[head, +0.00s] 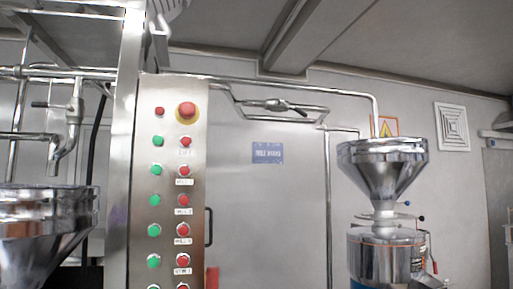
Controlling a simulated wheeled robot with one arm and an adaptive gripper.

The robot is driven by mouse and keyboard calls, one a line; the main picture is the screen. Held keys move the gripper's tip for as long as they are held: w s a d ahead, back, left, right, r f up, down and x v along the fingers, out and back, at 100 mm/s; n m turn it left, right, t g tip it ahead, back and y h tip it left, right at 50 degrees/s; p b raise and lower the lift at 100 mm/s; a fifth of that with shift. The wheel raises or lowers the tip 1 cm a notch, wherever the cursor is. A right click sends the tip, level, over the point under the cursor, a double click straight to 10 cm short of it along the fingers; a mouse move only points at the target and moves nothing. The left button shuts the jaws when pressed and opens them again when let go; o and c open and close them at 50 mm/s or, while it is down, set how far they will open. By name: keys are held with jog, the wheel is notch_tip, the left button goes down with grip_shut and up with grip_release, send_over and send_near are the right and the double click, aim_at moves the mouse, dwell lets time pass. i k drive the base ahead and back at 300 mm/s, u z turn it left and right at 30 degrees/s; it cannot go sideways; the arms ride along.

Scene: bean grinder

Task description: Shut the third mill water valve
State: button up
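A steel valve (275,105) sits on the pipework in front of the back wall, above a blue sign. Its lever appears to run roughly along the pipe, but its exact setting is too small to tell. Another tap with a dark lever (48,105) is on the pipe at the left, above a steel hopper (45,215). A mill (388,250) with a shiny funnel (384,165) stands at the right. I cannot tell which mill is the third one. My gripper is not in view.
A steel control panel (170,210) with green and red buttons and a red emergency knob (187,111) stands left of centre. A post (124,150) rises beside it. A grey door (265,200) and a vertical pipe (328,210) are behind.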

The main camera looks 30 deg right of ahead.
aim_at(300, 112)
jog(key=k, duration=0.3)
jog(key=z, duration=1.05)
jog(key=i, duration=0.5)
jog(key=u, duration=0.05)
